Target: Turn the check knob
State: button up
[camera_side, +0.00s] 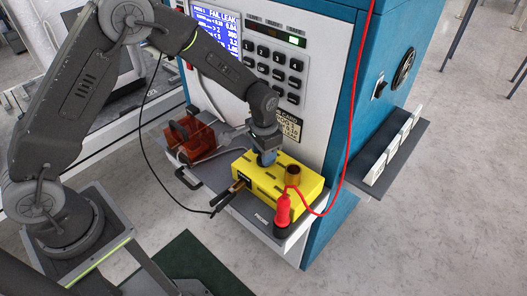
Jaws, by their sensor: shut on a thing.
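A yellow box (300,187) with dark slots lies on the grey shelf in front of the tester panel. My gripper (265,148) points down at the back left part of its top. It is shut on a small blue-grey knob (266,159), which I take to be the check knob. The gripper hides most of the knob, so its turn angle cannot be told. A brass-coloured cylinder (292,174) stands on the box to the right of the gripper.
A red probe (283,209) with a red cable stands at the box's front right. A dark clip (236,187) is at its left end. The tester's screen (215,32) reads "FAIL LEAK". A side shelf (385,165) holds white plates.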

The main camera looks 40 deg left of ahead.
jog(key=n, duration=0.4)
jog(key=shift+n, duration=2.5)
jog(key=o, duration=0.9)
notch_tip(320, 180, up, 14)
jog(key=shift+f, duration=0.1)
